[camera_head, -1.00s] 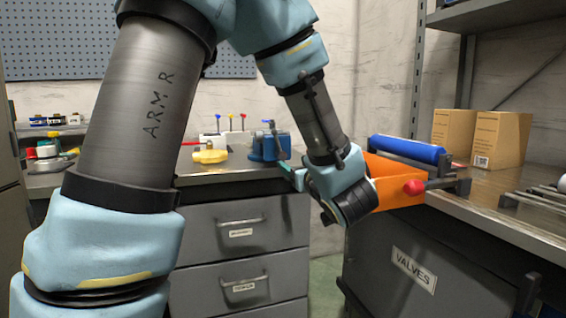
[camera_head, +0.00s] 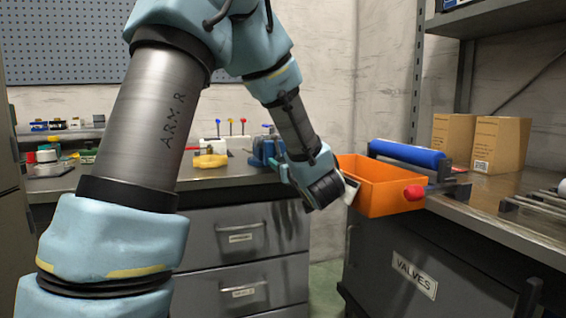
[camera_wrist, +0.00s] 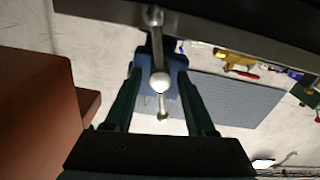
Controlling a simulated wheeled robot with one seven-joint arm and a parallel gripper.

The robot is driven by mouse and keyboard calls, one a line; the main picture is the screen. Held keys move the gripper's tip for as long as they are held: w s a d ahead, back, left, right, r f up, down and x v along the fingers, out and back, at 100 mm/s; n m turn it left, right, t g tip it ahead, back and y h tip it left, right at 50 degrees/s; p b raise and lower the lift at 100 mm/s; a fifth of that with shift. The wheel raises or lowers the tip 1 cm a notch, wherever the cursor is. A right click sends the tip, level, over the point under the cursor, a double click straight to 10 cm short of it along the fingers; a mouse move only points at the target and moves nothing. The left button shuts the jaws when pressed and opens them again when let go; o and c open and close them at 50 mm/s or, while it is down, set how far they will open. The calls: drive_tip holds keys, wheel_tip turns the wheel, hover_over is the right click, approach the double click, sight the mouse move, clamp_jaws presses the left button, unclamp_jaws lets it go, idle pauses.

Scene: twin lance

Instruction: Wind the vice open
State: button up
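The blue vice (camera_head: 264,150) stands at the front edge of the back bench, partly hidden behind my wrist in the head view. In the wrist view its blue body (camera_wrist: 171,60) shows beyond the fingers. Its metal handle bar (camera_wrist: 157,32) runs roughly up and down the picture, with ball ends and a bright round knob at its middle. My gripper (camera_wrist: 160,72) is open, with one green finger on each side of the knob and bar. I cannot tell whether either finger touches them.
An orange bin (camera_head: 385,205) is close to the right of my wrist, by the right bench (camera_head: 500,215). A blue roller (camera_head: 408,153) lies behind it. A yellow part (camera_head: 210,161) sits left of the vice. Drawers (camera_head: 240,238) are below.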

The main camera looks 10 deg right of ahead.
clamp_jaws()
idle(1.2)
